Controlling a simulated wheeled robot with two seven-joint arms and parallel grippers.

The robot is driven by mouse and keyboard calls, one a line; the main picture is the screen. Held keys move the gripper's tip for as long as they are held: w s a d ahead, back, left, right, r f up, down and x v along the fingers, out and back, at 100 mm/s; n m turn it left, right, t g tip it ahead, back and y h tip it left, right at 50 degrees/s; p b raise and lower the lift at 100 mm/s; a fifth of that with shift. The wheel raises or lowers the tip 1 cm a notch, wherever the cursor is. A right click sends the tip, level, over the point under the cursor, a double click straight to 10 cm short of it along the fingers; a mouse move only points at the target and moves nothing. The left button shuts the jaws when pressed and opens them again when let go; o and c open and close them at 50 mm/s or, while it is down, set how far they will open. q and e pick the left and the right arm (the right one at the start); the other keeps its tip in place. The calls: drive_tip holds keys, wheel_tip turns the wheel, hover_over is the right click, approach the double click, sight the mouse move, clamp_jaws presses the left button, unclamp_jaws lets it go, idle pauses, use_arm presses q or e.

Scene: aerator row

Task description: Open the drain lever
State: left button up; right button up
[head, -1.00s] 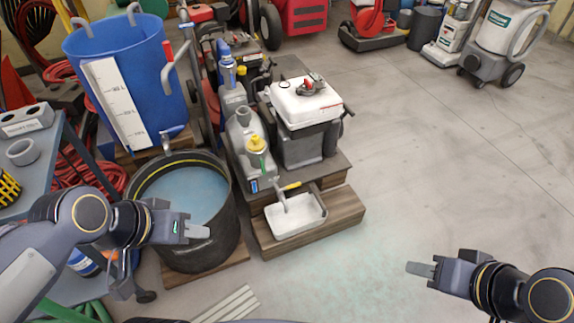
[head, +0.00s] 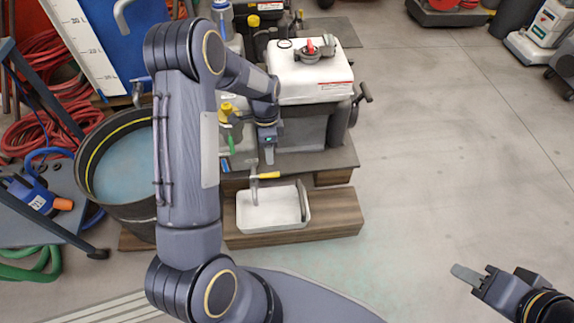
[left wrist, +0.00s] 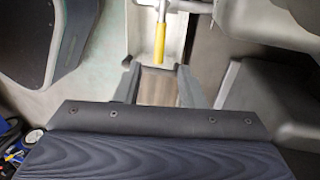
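The drain lever, with a yellow grip (head: 266,175), sits above the white tray (head: 243,212) at the front of the grey tank unit. In the head view its grip points right. My left gripper (head: 268,155) reaches down just above and behind the lever. In the left wrist view its fingers (left wrist: 157,82) are apart, with nothing held between them. The yellow grip (left wrist: 159,42) lies ahead of the gap, roughly in line with it; I see no contact. My right gripper (head: 467,275) hangs over the floor at lower right; its finger gap cannot be made out.
A white-topped tank (head: 315,80) stands right behind my left gripper. A black tub (head: 112,205) of bluish water stands at left, partly hidden by my left arm. The floor (head: 440,150) at right is clear.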

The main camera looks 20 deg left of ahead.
sight(265, 176)
use_arm(q)
drive_tip(key=f+b, duration=0.1)
drive_tip(key=f, duration=0.1)
drive_tip(key=s+f+b, duration=0.1)
drive_tip(key=f, duration=0.2)
drive_tip(key=f+b, duration=0.1)
drive_tip(key=f, duration=0.1)
drive_tip(key=shift+s+d+f, duration=0.2)
drive_tip(key=shift+d+f, duration=0.05)
drive_tip(key=shift+d, duration=0.15)
clamp_jaws()
